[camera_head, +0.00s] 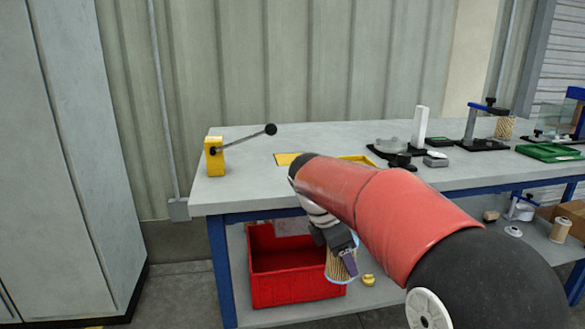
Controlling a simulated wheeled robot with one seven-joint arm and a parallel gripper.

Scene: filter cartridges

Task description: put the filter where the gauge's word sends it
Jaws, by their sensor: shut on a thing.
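My gripper (342,250) is shut on a tan pleated filter (341,270) with a pale blue rim, below the front edge of the bench. The filter hangs tilted at the right front of a red crate (290,294); I cannot tell whether it is over the crate or in front of it. My red arm hides part of the bench. On the bench, a black-based stand (483,144) with a blue arm has another tan filter (505,127) beside its top. I see no readable gauge word.
A yellow block with a black-knobbed lever (215,156) stands at the bench's left end. A yellow mat (287,159), a green tray (548,152) and grey parts lie on the bench. A small yellow object (368,280) lies right of the crate. Another filter (560,230) stands low at right.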

